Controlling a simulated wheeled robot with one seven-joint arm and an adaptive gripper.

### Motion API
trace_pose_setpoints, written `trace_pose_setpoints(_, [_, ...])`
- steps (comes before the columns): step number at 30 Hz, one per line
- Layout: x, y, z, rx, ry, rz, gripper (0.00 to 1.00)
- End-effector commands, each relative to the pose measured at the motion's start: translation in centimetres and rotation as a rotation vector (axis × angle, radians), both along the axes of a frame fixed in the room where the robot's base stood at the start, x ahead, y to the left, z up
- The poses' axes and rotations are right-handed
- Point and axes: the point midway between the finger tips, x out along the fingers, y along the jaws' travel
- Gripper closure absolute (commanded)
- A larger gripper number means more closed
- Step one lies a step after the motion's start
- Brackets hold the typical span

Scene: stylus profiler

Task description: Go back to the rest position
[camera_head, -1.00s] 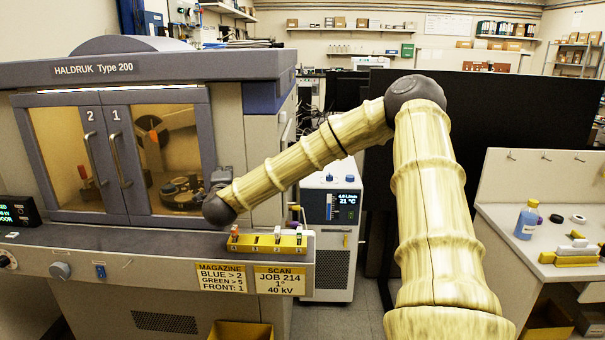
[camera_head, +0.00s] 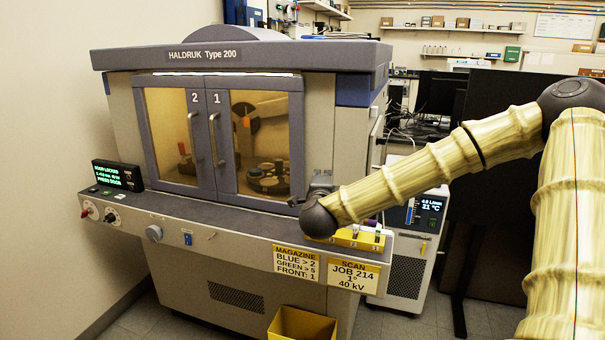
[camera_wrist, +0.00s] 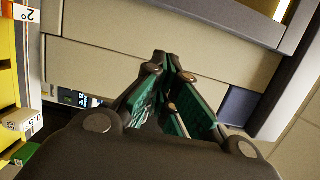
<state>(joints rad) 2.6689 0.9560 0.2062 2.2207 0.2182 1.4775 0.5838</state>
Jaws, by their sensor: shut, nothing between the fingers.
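My gripper (camera_wrist: 172,68) shows in the wrist view with its green-lined fingers meeting at the tips, shut and empty. In the head view my gripper (camera_head: 318,183) is a small dark shape beside the right door of the machine, above the ledge. My arm reaches to it from the right side of the picture. The fingers are too small there to tell apart. The HALDRUK Type 200 machine (camera_head: 240,58) stands with both glass doors, marked 2 and 1, shut.
A yellow magazine block (camera_head: 360,240) sits on the ledge, partly hidden behind my wrist; its edge also shows in the wrist view (camera_wrist: 8,85). A chiller (camera_head: 408,262) stands right of the machine. A yellow bin (camera_head: 300,324) is below the ledge. Floor shows at the lower left.

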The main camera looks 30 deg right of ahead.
Motion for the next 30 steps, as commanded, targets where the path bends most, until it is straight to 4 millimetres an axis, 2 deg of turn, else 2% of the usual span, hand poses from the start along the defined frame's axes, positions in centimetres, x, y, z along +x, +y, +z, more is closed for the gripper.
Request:
trace_pose_setpoints(7, [0.0,0.4,-0.1,-0.003,0.004,0.004,1.00])
trace_pose_setpoints(11, [0.4,1.7,-1.8,-0.037,0.058,0.041,1.00])
trace_pose_setpoints(14, [0.8,4.0,-5.0,-0.095,0.152,0.109,1.00])
trace_pose_setpoints(20, [0.5,9.9,-13.9,-0.238,0.404,0.298,1.00])
trace_pose_setpoints(26, [-2.3,15.4,-23.4,-0.369,0.655,0.501,1.00])
trace_pose_setpoints(30, [-5.7,18.9,-29.9,-0.453,0.827,0.653,1.00])
